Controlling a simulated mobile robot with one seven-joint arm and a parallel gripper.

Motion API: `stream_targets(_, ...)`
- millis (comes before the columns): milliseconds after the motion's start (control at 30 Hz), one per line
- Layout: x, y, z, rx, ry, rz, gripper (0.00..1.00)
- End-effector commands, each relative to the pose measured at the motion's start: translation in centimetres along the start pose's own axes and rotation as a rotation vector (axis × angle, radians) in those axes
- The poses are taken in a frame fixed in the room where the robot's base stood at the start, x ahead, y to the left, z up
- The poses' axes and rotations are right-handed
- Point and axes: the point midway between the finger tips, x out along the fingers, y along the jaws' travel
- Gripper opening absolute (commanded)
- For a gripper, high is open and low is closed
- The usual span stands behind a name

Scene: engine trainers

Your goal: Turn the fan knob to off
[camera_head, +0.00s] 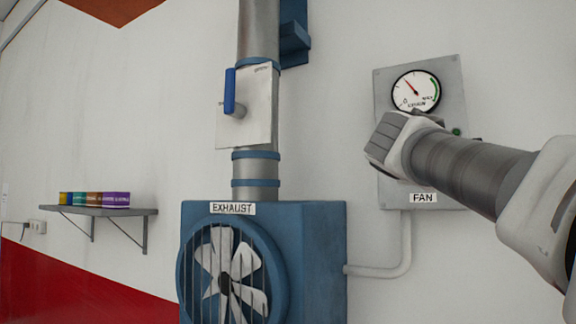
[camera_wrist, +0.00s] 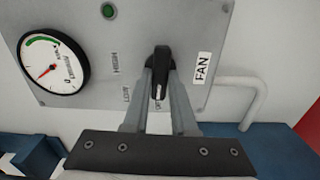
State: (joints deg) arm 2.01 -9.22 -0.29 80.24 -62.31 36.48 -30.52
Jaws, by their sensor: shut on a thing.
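The black fan knob (camera_wrist: 161,63) is in the wrist view, on a grey panel (camera_wrist: 220,20) that also shows in the head view (camera_head: 450,85). My gripper (camera_wrist: 160,78) is shut on the knob, with a grey finger on each side of it. The knob lies nearly upright in this view. HIGH and LOW labels (camera_wrist: 127,94) are on its left; lettering below it, between my fingers, is partly hidden. In the head view my arm hides the knob and my fingertips. A FAN label (camera_wrist: 202,68) is beside the knob.
A round gauge (camera_head: 416,91) with a red needle and a green lamp (camera_wrist: 109,11) are on the panel. A pipe (camera_head: 385,271) joins the panel to the blue exhaust fan box (camera_head: 325,270). A shelf with books (camera_head: 130,211) is far left.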

Motion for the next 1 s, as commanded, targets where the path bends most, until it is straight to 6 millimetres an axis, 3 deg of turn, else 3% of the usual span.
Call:
stream_targets(667,-0.04,0.03,-0.06,-0.064,0.002,0.002,0.0)
stream_targets(700,-0.04,0.03,-0.07,-0.064,0.002,0.002,0.28)
stream_targets(800,-0.03,0.02,-0.06,-0.063,0.002,0.001,0.47)
stream_targets(867,-0.03,0.02,-0.05,-0.063,0.001,0.001,0.55)
stream_targets(1000,-0.02,0.0,-0.03,-0.062,0.001,0.001,0.55)
